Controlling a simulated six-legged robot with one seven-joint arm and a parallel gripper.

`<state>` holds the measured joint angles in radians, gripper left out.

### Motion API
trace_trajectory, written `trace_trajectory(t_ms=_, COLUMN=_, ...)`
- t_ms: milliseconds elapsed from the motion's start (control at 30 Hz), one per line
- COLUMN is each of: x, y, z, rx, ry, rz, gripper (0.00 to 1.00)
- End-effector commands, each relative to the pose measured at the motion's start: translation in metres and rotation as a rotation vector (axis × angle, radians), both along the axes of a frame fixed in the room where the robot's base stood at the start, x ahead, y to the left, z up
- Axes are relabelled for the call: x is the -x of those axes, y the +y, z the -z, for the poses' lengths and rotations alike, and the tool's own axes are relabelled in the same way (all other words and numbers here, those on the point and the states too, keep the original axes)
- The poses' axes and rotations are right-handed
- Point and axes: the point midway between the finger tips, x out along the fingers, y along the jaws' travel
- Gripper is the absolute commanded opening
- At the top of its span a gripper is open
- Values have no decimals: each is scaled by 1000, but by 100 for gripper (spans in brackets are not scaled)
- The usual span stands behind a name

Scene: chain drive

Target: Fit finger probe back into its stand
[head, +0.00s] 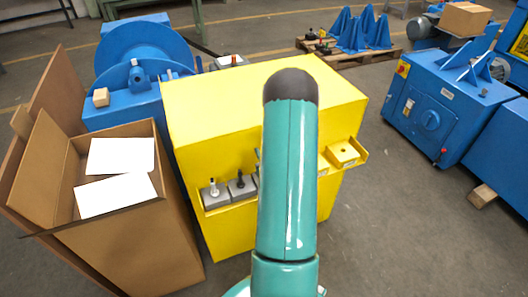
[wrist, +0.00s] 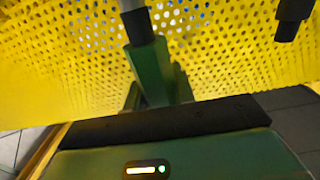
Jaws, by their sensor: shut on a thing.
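In the wrist view my gripper (wrist: 148,55) reaches up against yellow perforated metal. It is shut on a slim piece with a black collar and a grey shaft (wrist: 135,22), which I take to be the finger probe. The far end of this piece is cut off by the top of the picture. In the head view my own teal arm hides the gripper and the probe. Grey stand blocks (head: 216,197) sit on a ledge on the yellow cabinet's front, left of my arm. I cannot tell which stand is the probe's.
The yellow cabinet (head: 225,105) stands directly ahead. A small yellow tray (head: 345,153) juts out right of my arm. A dark part (wrist: 292,18) hangs at the wrist view's upper right.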

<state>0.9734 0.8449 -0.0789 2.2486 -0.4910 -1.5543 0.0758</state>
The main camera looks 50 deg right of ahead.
Motion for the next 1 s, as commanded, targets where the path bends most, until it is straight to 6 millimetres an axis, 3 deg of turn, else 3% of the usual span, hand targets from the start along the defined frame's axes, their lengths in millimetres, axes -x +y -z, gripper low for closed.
trace_trajectory(t_ms=1000, x=0, y=0, z=23, rx=0, ry=0, rz=0, gripper=0)
